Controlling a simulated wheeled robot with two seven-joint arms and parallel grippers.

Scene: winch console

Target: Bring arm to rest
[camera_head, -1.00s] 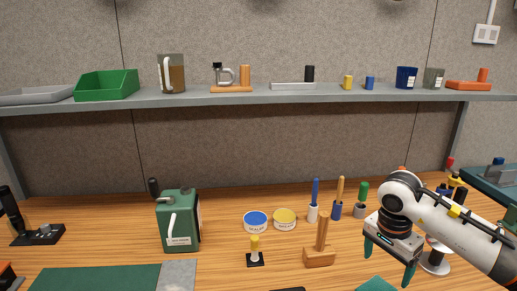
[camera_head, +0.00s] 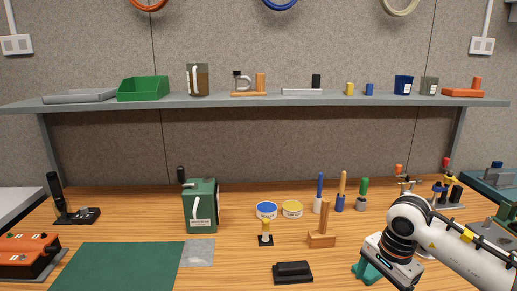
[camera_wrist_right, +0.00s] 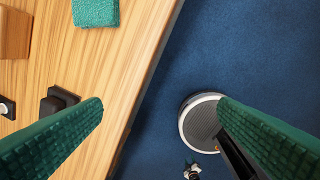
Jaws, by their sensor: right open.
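My right arm (camera_head: 458,247) reaches in from the right edge in the head view, over the right front of the wooden bench. Its gripper body points down and left, and its fingertips are not clearly visible there. In the right wrist view my right gripper (camera_wrist_right: 160,103) is open, with two green ribbed fingers wide apart and nothing between them. The fingers hang above the bench's front edge and the blue floor. A teal block or cloth (camera_wrist_right: 95,12) lies on the bench beyond the left finger. My left gripper is not in view.
A black block (camera_head: 293,272) and a wooden block with an upright handle (camera_head: 321,240) stand left of the arm. A green canister (camera_head: 201,206) stands farther left, behind a green mat (camera_head: 125,268). Several small tools stand behind the arm. Blue floor (camera_wrist_right: 230,45) lies beyond the bench edge.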

